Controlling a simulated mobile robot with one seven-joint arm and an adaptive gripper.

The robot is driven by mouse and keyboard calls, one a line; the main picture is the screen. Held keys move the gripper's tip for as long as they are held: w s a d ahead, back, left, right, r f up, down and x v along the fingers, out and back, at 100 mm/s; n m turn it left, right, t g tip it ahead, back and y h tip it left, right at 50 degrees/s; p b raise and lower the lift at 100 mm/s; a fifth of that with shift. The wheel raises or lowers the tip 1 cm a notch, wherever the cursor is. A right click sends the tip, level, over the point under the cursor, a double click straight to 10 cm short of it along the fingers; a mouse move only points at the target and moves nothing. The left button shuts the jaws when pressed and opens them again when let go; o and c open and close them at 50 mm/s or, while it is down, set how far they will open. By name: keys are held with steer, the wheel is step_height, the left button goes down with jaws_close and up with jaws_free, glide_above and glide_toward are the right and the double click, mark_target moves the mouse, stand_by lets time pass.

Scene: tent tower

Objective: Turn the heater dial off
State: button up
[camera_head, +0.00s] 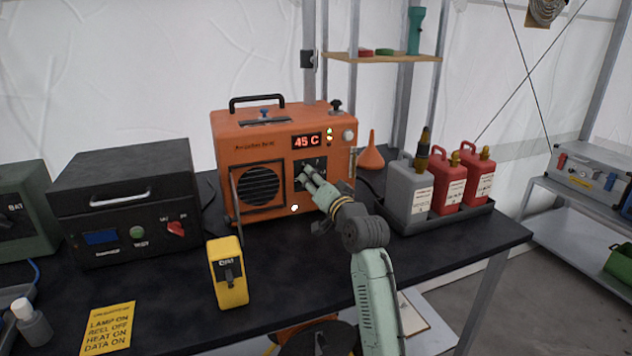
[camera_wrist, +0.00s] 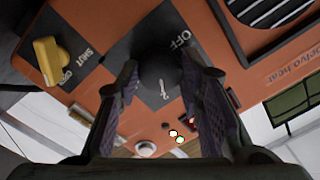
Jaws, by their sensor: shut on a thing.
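The heater (camera_head: 230,150) is an orange box with a black handle on top, standing on the dark table. Its red display (camera_head: 307,141) reads 45 C. The heater dial (camera_wrist: 158,72) is a round black knob on a dark plate marked OFF; in the head view my gripper largely hides it. My gripper (camera_head: 309,174) reaches the heater's front from the right. In the wrist view its two fingers (camera_wrist: 165,85) stand on either side of the dial, shut on it. A pale mark shows just below the knob there; I cannot tell for certain where the dial points.
A yellow knob (camera_wrist: 48,62) marked SHUT sits beside the dial. A yellow box (camera_head: 229,272) stands in front of the heater. A black unit (camera_head: 125,200) is at left; a grey can (camera_head: 409,190) and red bottles (camera_head: 447,185) stand in a tray at right.

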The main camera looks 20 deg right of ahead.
steer(key=shift+c, duration=1.3)
steer(key=shift+f+n+b, duration=0.15)
steer(key=shift+n+b, duration=0.15)
steer(key=shift+b, duration=0.2)
steer(key=n+b, duration=1.5)
steer(key=n, duration=0.7)
steer(key=shift+r+h+b, duration=0.2)
steer(key=shift+h+b, duration=0.15)
steer(key=shift+h, duration=0.05)
steer(key=shift+n, duration=0.5)
